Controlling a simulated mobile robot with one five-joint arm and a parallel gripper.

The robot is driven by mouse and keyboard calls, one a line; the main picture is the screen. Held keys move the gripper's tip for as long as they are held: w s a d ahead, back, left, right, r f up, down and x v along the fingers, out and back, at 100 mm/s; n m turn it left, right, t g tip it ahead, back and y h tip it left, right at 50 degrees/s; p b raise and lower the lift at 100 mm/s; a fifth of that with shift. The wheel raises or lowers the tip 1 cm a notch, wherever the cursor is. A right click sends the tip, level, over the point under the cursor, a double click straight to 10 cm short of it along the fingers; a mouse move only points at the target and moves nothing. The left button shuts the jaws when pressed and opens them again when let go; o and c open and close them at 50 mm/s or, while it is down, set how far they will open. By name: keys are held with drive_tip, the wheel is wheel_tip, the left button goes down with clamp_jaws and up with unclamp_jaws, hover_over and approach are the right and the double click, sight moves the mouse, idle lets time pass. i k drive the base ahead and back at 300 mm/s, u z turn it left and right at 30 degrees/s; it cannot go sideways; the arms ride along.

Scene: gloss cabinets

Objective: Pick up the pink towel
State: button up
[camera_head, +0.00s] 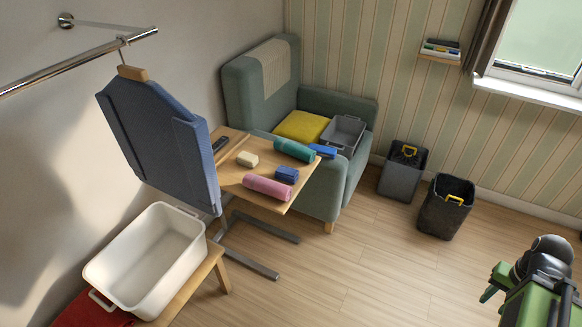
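The pink towel (267,187) is rolled up and lies along the front edge of a small wooden side table (232,179). A blue folded cloth or block (287,174) lies just behind it to the right. My gripper (494,284) is at the lower right, well away from the towel and over the floor side of the room. It is seen partly from behind, and my arm hides much of it. I cannot tell whether its fingers are open or shut, and no held object shows.
A teal roll (295,150), a cream block (247,159) and a dark remote (220,144) share the table. A blue garment (160,135) hangs close at its left. A green armchair (318,198) stands behind. Two dark bins (400,183) stand right; the floor (370,265) between is clear.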

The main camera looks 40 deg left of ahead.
sight(269, 187)
drive_tip(key=i, duration=0.55)
drive_tip(key=u, duration=1)
drive_tip(key=k, duration=0.15)
drive_tip(key=u, duration=2.6)
drive_tip(key=k, duration=0.85)
drive_tip(key=z, duration=0.2)
drive_tip(key=i, duration=1)
